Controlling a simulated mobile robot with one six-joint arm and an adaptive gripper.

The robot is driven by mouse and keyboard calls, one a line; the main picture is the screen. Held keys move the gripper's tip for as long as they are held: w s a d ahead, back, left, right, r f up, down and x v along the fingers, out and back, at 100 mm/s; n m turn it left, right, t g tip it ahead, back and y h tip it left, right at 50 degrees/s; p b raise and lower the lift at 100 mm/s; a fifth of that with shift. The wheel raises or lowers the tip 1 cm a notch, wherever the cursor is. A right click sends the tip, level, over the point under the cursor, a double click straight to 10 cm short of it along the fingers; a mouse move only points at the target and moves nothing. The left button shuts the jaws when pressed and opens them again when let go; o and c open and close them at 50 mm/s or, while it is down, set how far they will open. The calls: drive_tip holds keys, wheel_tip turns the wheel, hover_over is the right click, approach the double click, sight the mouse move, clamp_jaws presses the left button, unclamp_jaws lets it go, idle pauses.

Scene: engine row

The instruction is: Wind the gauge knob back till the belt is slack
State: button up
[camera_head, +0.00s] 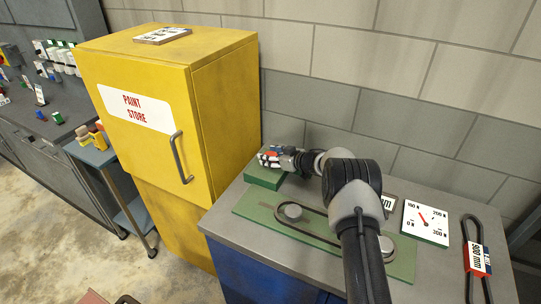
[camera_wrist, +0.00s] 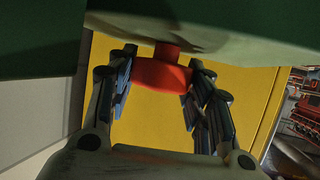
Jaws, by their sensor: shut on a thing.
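A red knob (camera_wrist: 160,77) on a short red stem shows in the wrist view, under a green body (camera_wrist: 220,22). My gripper (camera_wrist: 161,74) is shut on the knob, one finger at each side. In the head view my gripper (camera_head: 274,157) is at the green block (camera_head: 262,176) at the bench's back left; it hides most of the knob there. A dark belt (camera_head: 318,232) runs around two grey pulleys on a green plate (camera_head: 258,210); my arm covers part of it. The white gauge (camera_head: 432,232) has its red needle pointing up-left, near the 100 N mark.
A spare belt (camera_head: 468,230) with a 900 mm tag lies at the bench's right. A sign behind my arm is partly hidden. The yellow paint store cabinet (camera_head: 150,150) stands close on the left, beside a small side table (camera_head: 92,156). A block wall is behind the bench.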

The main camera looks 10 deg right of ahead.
drive_tip(key=shift+w+r+n+g+y, duration=0.1)
drive_tip(key=shift+r+n+g+y, duration=0.1)
drive_tip(key=shift+n+g+y, duration=0.3)
drive_tip(key=o, duration=1.1)
drive_tip(key=shift+f, duration=0.1)
drive_tip(key=v, duration=1.2)
drive_tip(key=shift+f, duration=0.1)
